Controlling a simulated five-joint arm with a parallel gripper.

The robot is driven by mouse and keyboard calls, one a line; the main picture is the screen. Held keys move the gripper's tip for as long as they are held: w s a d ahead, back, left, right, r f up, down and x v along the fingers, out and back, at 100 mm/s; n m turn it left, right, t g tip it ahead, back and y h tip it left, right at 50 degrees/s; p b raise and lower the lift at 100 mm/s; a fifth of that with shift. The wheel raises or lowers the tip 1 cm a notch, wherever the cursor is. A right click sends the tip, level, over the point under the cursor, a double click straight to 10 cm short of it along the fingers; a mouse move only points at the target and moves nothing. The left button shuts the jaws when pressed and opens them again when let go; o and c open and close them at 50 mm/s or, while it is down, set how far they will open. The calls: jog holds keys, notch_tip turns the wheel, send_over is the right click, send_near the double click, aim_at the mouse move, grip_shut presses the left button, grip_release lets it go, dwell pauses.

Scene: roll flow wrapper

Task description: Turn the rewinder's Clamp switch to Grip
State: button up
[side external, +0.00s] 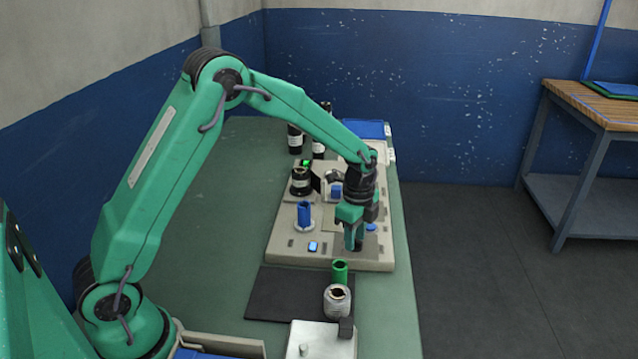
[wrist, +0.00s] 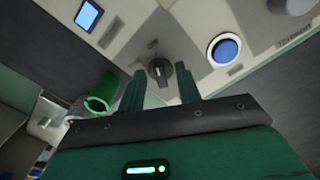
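The Clamp switch appears to be the black rotary knob (wrist: 159,70) on the beige panel in the wrist view; its label is too small to read. My gripper (wrist: 160,85) points down at the panel, its two green fingers apart on either side of the knob. I cannot tell whether the fingers touch it. In the side view my gripper (side external: 355,245) is low over the near right part of the beige machine (side external: 288,254), and it hides the knob there.
A blue round button (wrist: 224,50) and a lit blue display (wrist: 88,15) are on the panel. A green cylinder (side external: 340,272) and a grey roll (side external: 337,302) stand in front of the machine. A blue spool (side external: 304,214) and dark rolls (side external: 301,181) stand on it.

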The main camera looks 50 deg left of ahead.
jog(key=shift+r, duration=0.1)
jog(key=shift+r, duration=3.8)
jog(key=s+a+r+n+t, duration=0.1)
jog(key=s+r+n+t, duration=0.2)
jog(key=s+r+n, duration=0.7)
jog(key=s+r+n+t, duration=0.1)
jog(key=s+n, duration=0.1)
jog(key=s, duration=0.6)
jog(key=s+a+r+n+t, duration=0.1)
jog(key=s+n, duration=0.2)
jog(key=s, duration=0.5)
jog(key=shift+s+r+t, duration=0.2)
jog(key=shift+s+t, duration=0.1)
jog(key=shift+s, duration=0.05)
